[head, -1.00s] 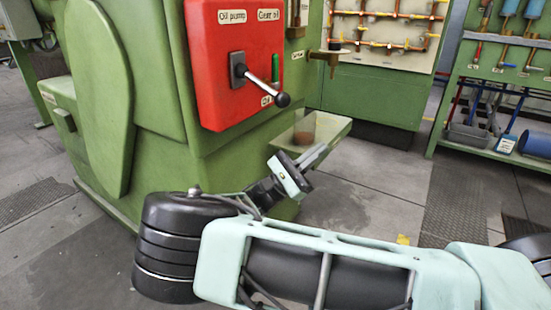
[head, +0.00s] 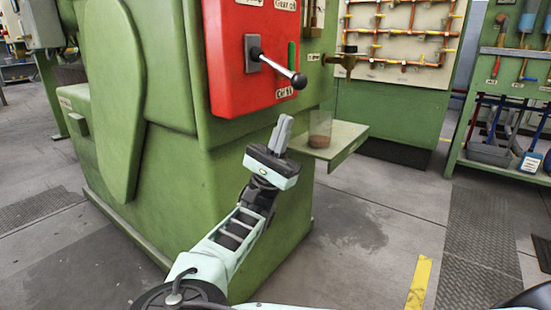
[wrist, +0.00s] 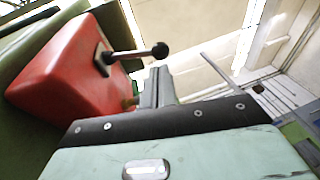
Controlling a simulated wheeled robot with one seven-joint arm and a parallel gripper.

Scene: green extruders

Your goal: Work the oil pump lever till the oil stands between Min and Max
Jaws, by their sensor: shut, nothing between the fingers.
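The oil pump lever (head: 278,67) is a metal rod with a black ball knob on a grey plate. It sticks out of the red box (head: 228,75) on the green machine and slopes down to the right. The lever also shows in the wrist view (wrist: 135,52), above my fingers. My gripper (head: 284,128) is shut and empty, pointing up, below and slightly left of the knob and apart from it. My fingers also show in the wrist view (wrist: 158,85). A green strip (head: 292,54), perhaps the oil gauge, is partly behind the lever; its level and marks are unreadable.
A green tray (head: 345,140) with a clear cup holding brown matter (head: 320,128) juts from the machine, right of my gripper. A brass tap (head: 345,60) is above it. Pipe and tool racks stand behind at the right. The floor at front right is clear.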

